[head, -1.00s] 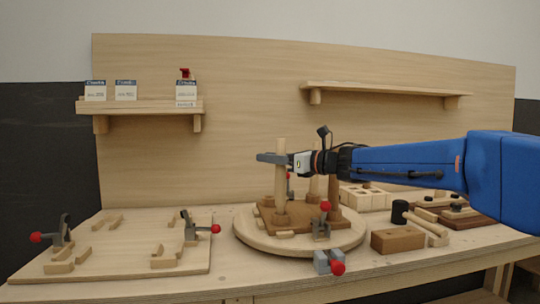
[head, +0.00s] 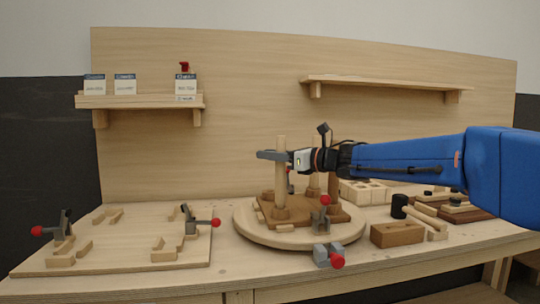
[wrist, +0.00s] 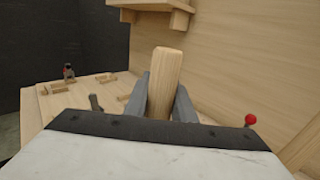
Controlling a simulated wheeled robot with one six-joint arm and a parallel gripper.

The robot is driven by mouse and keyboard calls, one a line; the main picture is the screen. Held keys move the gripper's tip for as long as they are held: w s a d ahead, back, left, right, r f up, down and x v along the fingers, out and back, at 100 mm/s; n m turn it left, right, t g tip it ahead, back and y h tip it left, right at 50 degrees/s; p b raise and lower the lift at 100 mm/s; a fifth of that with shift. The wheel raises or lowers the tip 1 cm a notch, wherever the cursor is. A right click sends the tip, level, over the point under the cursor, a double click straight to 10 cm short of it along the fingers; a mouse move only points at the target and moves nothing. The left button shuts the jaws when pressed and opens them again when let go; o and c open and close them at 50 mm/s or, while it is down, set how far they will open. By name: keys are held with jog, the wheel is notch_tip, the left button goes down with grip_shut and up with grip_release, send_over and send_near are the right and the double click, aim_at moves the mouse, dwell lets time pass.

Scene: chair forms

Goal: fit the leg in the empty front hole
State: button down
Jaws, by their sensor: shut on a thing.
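My gripper (head: 281,156) is shut on a pale wooden leg (head: 281,186), which stands upright over the round turntable (head: 245,233). The leg also shows in the wrist view (wrist: 165,82), between the two grey fingers. Its lower end meets a round collar (head: 281,213) at the near left of the brown seat board (head: 302,222). I cannot tell how deep it sits, as the hole is hidden. Other legs stand on the board: a pale one (head: 314,182) behind and a darker one (head: 333,188) at the right, partly hidden by the clamp and my arm.
A wooden block (head: 397,234) and a mallet (head: 400,206) lie to the right. A jig board (head: 120,262) with small blocks and clamps lies at the left.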

jog(key=shift+f, duration=0.2)
jog(key=c, duration=1.4)
grip_release()
jog(key=shift+d, duration=0.1)
